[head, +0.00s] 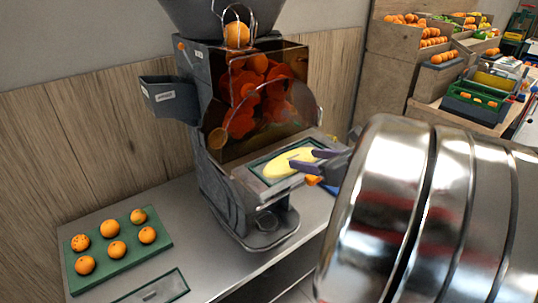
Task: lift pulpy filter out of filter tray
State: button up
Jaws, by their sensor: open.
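The pulpy filter (276,168) is a yellow oval patch lying in the filter tray (251,184), a grey tray with a dark green inner edge at the front of the juicer (204,112). My gripper (294,159) comes in from the right with two purple fingers spread apart. The fingers lie over the right part of the yellow filter in the picture and cover some of it. I cannot tell whether they touch it. Nothing shows held between them.
A green board (117,268) with several oranges lies on the grey counter at left. A flat green-edged panel (155,291) is in front of it. Crates of fruit (478,97) stand at back right. My shiny arm hides the lower right.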

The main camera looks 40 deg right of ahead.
aim_at(297, 156)
jog(key=shift+x, duration=2.6)
jog(key=c, duration=1.2)
notch_tip(297, 156, up, 10)
